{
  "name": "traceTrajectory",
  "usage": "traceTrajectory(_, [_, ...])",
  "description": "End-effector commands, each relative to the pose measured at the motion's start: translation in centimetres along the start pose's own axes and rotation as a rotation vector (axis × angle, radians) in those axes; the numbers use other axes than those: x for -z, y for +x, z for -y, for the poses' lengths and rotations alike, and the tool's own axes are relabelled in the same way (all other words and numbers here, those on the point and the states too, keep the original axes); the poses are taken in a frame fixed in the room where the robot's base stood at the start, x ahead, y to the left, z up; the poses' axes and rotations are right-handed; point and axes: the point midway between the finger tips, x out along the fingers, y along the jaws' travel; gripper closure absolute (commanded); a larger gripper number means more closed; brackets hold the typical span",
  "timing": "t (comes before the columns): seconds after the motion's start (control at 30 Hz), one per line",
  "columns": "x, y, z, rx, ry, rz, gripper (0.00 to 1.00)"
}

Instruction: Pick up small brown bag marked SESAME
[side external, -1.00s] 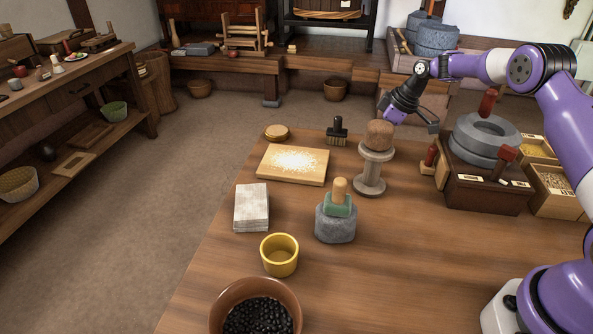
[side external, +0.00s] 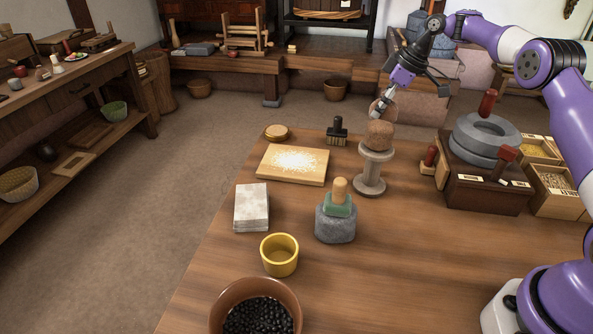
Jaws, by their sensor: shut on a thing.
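My gripper (side external: 382,108) is in the air just above and behind a stone pedestal, pointing down. It is shut on a small brown bag (side external: 374,109), which shows partly beside the light fingers. The fingers hide part of the bag, and I cannot read any marking on it. In this view I cannot tell how far behind that object the bag hangs.
A dark brush (side external: 337,132) and a board with pale grains (side external: 273,176) lie left of the pedestal. A grey quern (side external: 484,150) on a dark box and grain bins (side external: 557,200) stand right. A stone mortar (side external: 335,226) stands in front.

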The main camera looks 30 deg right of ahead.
Motion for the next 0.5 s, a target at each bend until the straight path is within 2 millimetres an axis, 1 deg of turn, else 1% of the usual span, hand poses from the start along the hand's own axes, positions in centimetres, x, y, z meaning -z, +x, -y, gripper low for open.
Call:
traceTrajectory(0.2, [0.27, -1.06, -0.04, -0.007, -0.002, 0.004, 0.89])
traceTrajectory(0.5, [0.27, -1.18, -0.01, -0.008, -0.001, 0.005, 0.89])
